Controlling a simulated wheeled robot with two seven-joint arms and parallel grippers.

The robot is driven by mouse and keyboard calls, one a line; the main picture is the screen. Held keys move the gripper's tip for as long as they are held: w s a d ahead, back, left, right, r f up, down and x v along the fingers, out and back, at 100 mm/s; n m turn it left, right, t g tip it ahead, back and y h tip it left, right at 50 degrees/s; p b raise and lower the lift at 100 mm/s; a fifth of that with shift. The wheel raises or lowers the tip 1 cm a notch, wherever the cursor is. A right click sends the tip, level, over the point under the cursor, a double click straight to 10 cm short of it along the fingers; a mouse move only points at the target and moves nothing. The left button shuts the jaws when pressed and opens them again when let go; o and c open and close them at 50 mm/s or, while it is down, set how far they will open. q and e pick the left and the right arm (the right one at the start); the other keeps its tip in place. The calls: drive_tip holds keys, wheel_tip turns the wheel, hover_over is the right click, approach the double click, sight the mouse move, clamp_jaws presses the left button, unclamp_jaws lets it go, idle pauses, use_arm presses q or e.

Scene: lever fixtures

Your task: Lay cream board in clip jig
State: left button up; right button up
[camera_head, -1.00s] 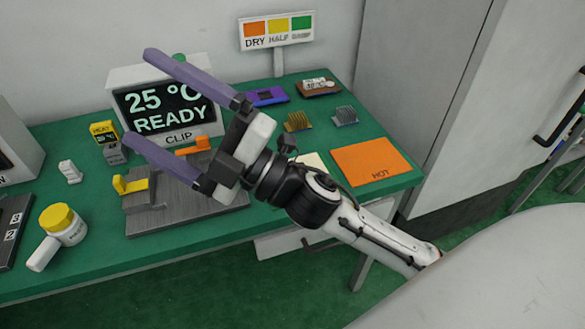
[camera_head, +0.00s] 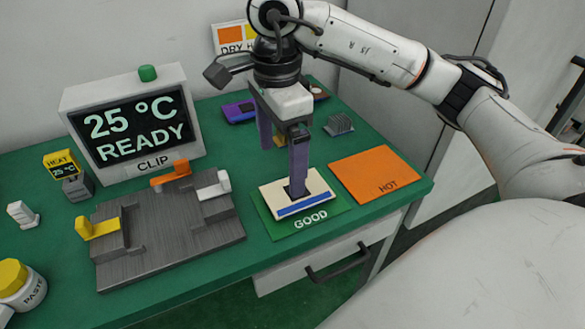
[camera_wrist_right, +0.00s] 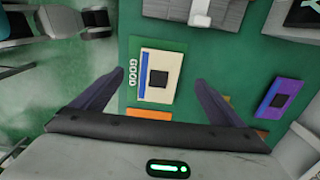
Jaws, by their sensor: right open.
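The cream board (camera_head: 271,197), with a dark square chip and a blue stripe, lies flat on the green GOOD mat (camera_head: 335,205). It also shows in the right wrist view (camera_wrist_right: 172,65). My right gripper (camera_head: 281,170) points down over the board, open, with its purple fingers apart. My left gripper is out of view.
A display (camera_head: 135,125) reading 25 °C READY stands behind the jig. An orange HOT mat (camera_head: 375,172) lies right of the board. A finned grey block (camera_head: 339,124) and a purple board (camera_head: 238,111) are behind. A paste jar (camera_head: 18,285) is front left.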

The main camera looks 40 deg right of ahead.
sight(279, 198)
drive_tip(key=f, duration=0.9)
drive_tip(key=shift+w+a, duration=0.15)
drive_tip(key=shift+a, duration=0.1)
drive_tip(key=c, duration=1.2)
